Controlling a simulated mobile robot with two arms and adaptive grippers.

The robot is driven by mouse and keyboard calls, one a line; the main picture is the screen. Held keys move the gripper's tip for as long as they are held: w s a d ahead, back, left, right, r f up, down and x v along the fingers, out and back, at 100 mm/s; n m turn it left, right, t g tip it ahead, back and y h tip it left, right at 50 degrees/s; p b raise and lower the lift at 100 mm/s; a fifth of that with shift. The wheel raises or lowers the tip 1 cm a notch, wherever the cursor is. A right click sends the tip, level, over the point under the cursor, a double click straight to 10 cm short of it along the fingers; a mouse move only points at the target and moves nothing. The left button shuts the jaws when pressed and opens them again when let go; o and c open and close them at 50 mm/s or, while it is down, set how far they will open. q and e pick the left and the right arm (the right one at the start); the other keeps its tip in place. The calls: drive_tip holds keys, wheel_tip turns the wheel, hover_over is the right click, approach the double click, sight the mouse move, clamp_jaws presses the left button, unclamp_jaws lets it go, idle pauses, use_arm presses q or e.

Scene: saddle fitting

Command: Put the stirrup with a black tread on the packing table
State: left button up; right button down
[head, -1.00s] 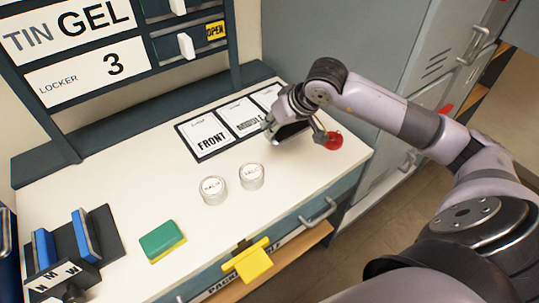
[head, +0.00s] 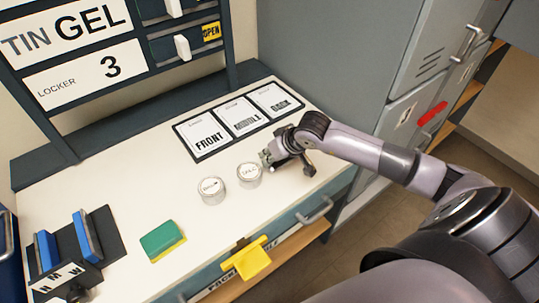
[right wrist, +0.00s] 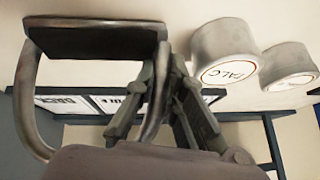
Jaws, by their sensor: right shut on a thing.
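The stirrup (right wrist: 95,38) with a black tread shows large at the left of the right wrist view, a grey metal loop with its dark tread uppermost in the picture. My right gripper (right wrist: 168,75) is shut on one side branch of it. In the head view my right gripper (head: 274,158) is over the right part of the white packing table (head: 130,190), just right of two round jars. The stirrup is mostly hidden by the gripper there, and I cannot tell whether it touches the tabletop.
Two round jars (head: 211,190) (head: 249,175) stand close to the gripper. The label mat (head: 192,148) lies behind. A green and yellow sponge (head: 162,241), a blue-edged rack (head: 85,237) and a yellow clip (head: 252,262) are further left and front. Grey lockers (head: 330,60) bound the right.

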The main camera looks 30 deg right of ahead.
drive_tip(key=c, duration=2.1)
unclamp_jaws()
drive_tip(key=shift+f, duration=0.1)
drive_tip(key=shift+c, duration=0.2)
drive_tip(key=shift+o, duration=1)
drive_tip(key=shift+r, duration=0.25)
drive_tip(key=shift+s+d+r, duration=0.1)
drive_tip(key=shift+s+r, duration=0.15)
drive_tip(key=shift+r, duration=0.05)
drive_tip(key=b+v, duration=0.2)
drive_tip(key=v, duration=0.9)
